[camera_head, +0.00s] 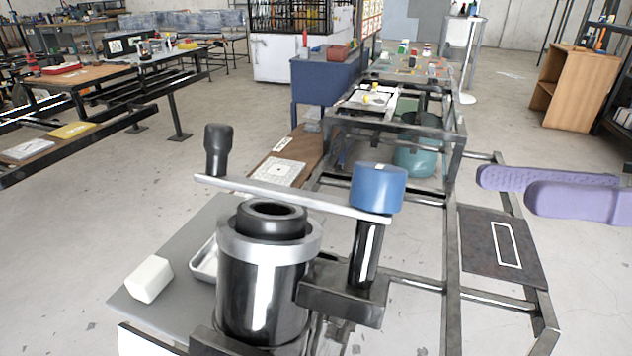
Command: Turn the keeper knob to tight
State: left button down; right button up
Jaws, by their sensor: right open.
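A blue round knob (377,187), which looks like the keeper knob, sits on top of a dark upright post (366,255). A small pale mark shows on its top. A flat grey metal bar (290,197) runs left from under the knob, over a black cylinder (262,285) with a light grey collar. A black handle (217,150) stands upright at the bar's left end. My right gripper (503,187) has two purple fingers coming in from the right edge. It is open and empty, to the right of the knob and apart from it. My left gripper is out of view.
A white block (149,279) and a metal tray (204,262) are on the grey bench top left of the cylinder. A dark metal frame (452,260) with a flat dark plate (501,245) stands at the right. The space between knob and right gripper looks clear.

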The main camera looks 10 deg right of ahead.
aim_at(406, 170)
jog(key=x, duration=0.3)
jog(key=p+x, duration=0.1)
jog(key=x, duration=0.4)
jog(key=shift+s+a+f+p, duration=0.1)
jog(key=shift+a+p, duration=0.3)
jog(key=shift+a, duration=0.05)
jog(key=shift+w+a+f, duration=0.1)
jog(key=shift+w+a, duration=0.15)
jog(key=shift+a, duration=0.4)
jog(key=c, duration=0.6)
grip_shut()
